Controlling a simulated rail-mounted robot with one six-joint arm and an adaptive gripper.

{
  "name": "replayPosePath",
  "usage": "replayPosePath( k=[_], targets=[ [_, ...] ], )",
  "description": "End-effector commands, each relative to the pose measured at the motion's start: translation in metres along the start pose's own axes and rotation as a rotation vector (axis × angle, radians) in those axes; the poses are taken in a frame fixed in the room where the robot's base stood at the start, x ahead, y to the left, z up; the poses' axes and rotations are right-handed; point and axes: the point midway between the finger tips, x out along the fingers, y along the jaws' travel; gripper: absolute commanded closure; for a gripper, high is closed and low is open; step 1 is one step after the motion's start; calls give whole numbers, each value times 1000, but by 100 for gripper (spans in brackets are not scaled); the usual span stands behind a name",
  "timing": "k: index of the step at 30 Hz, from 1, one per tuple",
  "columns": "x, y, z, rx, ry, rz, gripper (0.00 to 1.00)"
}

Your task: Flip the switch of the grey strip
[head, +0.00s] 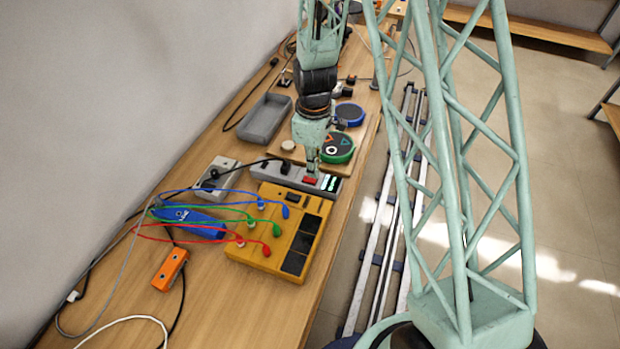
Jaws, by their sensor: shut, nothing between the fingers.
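The grey strip (265,169) lies across the wooden bench, with a black plug (285,168) in it and a black cord leading off left. Its red switch (310,180) is near its right part, with small green-lit marks (331,183) beside it. My gripper (312,172) is shut and empty, pointing down right at the red switch from above. Whether its tips touch the switch, and which way the switch is tipped, is too small to tell.
A yellow box (262,254) with coloured leads stands just in front of the strip. Behind it are a green round pad (338,160), a blue round pad (350,113) and a grey tray (264,119). A blue device (187,221) and an orange block (170,268) lie left.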

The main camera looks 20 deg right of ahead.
Motion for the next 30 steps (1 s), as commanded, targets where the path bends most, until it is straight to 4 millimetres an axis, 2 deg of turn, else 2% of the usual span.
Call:
replayPosePath(
  k=[30],
  targets=[
    [7,0,0,0,0,0,100]
  ],
)
